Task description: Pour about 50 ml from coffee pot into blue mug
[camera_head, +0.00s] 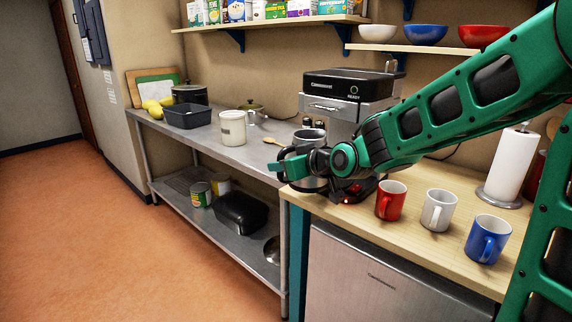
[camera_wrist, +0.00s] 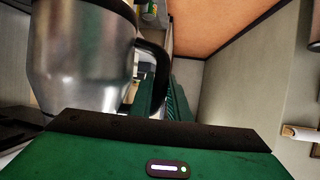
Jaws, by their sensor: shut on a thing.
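The coffee pot (camera_head: 309,184) is a steel jug with a dark handle. It is upright in front of the coffee machine, partly hidden by my gripper (camera_head: 284,166). In the wrist view the pot (camera_wrist: 80,55) fills the upper left, and its black handle (camera_wrist: 156,66) is at my green fingers (camera_wrist: 165,100), which are shut on it. I cannot tell whether the pot's base touches anything. The blue mug (camera_head: 487,239) stands upright at the right front of the wooden counter (camera_head: 424,252), apart from my gripper. Its contents are not visible.
A red mug (camera_head: 391,200) and a white mug (camera_head: 438,210) stand left of the blue mug. The coffee machine (camera_head: 349,97) is behind the pot. A paper towel roll (camera_head: 511,164) stands at the back right. A steel table (camera_head: 186,135) with a white canister (camera_head: 232,128) is left.

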